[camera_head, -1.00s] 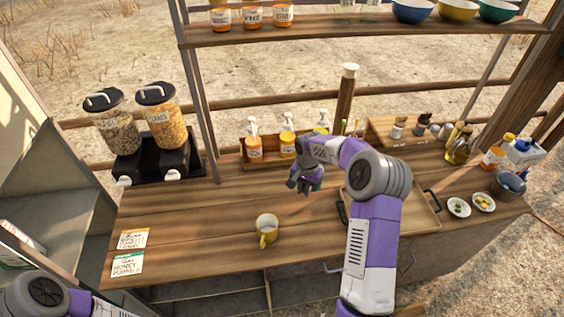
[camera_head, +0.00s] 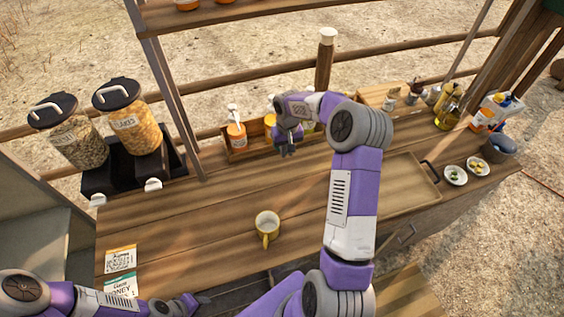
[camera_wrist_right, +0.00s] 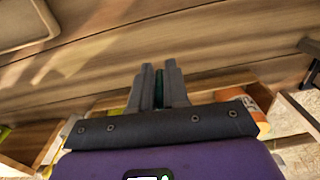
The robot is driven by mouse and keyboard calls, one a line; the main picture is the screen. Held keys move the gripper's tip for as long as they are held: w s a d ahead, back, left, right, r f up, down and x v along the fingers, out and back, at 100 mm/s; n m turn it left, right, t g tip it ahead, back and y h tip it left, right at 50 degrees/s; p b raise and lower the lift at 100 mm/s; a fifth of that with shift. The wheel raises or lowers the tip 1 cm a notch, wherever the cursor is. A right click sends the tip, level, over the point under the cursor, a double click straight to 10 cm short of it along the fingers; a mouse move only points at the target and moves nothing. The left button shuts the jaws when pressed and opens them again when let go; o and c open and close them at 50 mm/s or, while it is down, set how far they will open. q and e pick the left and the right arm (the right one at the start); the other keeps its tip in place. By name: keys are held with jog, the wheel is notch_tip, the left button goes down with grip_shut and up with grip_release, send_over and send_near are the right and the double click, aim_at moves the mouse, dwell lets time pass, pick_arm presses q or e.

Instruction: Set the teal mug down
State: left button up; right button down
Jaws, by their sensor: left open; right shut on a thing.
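My right gripper (camera_head: 288,152) is over the back of the wooden counter, in front of the bottle rack, pointing down. In the right wrist view its fingers (camera_wrist_right: 159,92) are shut on a thin strip of teal (camera_wrist_right: 159,88), which fits the teal mug. Most of the mug is hidden, and I cannot tell whether it touches the counter. My left gripper (camera_head: 200,301) is open and low at the counter's front edge, left of centre.
A yellow mug (camera_head: 267,226) stands on the counter (camera_head: 190,225). A tray (camera_head: 408,190) lies right of my right arm. Two dispensers (camera_head: 130,120) stand at the left, with two packets (camera_head: 120,260) in front. The bottle rack (camera_head: 240,150) is at the back. The left-centre counter is clear.

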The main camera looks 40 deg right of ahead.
jog(key=shift+n, duration=0.8)
jog(key=f, duration=1)
jog(key=shift+s+d, duration=0.2)
jog(key=shift+d, duration=0.15)
jog(key=shift+f+b, duration=0.1)
jog(key=shift+b, duration=0.2)
jog(key=c, duration=1.1)
grip_release()
